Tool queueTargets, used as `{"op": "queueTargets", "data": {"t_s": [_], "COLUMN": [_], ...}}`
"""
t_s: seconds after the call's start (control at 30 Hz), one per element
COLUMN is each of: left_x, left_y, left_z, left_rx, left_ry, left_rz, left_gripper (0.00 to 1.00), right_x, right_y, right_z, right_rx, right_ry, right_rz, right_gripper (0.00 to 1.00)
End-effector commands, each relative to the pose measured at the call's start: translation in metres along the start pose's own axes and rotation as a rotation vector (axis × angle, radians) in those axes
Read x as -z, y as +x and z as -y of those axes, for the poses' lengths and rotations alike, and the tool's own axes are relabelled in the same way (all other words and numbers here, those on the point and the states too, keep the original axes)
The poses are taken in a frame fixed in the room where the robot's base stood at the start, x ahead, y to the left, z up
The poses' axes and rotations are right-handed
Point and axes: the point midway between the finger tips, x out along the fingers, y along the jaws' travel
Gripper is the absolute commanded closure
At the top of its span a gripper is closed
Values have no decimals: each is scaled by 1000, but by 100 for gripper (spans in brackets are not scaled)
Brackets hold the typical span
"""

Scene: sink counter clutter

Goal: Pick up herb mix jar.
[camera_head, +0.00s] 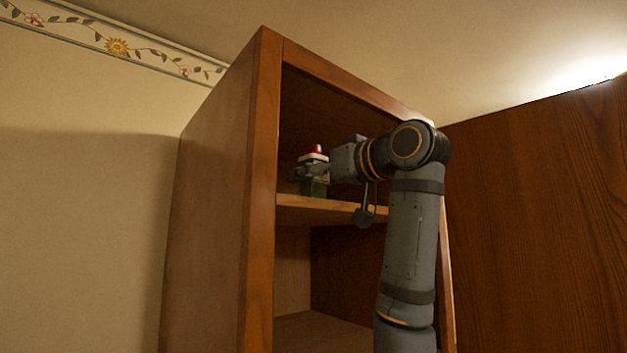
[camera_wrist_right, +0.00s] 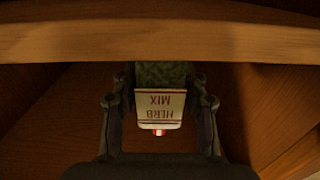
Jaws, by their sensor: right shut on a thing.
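The herb mix jar (camera_head: 314,187) has a green body, a pale label and a red top. It is upright at the upper shelf of the wooden cabinet. My right gripper (camera_head: 309,173) reaches into the cabinet from the right and is shut on the jar. In the right wrist view the jar (camera_wrist_right: 160,104) appears upside down, its "HERB MIX" label between the two fingers (camera_wrist_right: 160,110). I cannot tell whether the jar's base touches the shelf. My left gripper is not in view.
The shelf board (camera_head: 330,207) runs just below the jar, and its edge (camera_wrist_right: 160,42) crosses the right wrist view. The cabinet's left side wall (camera_head: 215,200) stands close to the jar. A wooden door panel (camera_head: 540,220) is at the right. The lower compartment (camera_head: 310,270) looks empty where visible.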

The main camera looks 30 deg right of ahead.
Motion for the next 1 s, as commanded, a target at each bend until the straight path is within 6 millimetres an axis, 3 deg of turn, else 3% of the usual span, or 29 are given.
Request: {"op": "queueTargets", "data": {"t_s": [0.37, 0.47, 0.8, 1.0], "left_x": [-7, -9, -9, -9], "left_y": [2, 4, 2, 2], "left_z": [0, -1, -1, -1], "left_rx": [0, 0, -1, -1], "left_ry": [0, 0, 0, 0], "left_rz": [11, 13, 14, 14], "left_gripper": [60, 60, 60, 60], "right_x": [6, 17, 84, 99], "right_y": [0, -1, -1, 0], "right_z": [0, 0, 0, 0], "right_rx": [1, 2, 2, 0], "right_ry": [2, 2, 1, 1], "right_rz": [-3, -4, -1, -1], "right_gripper": [92, 92, 92, 92]}}
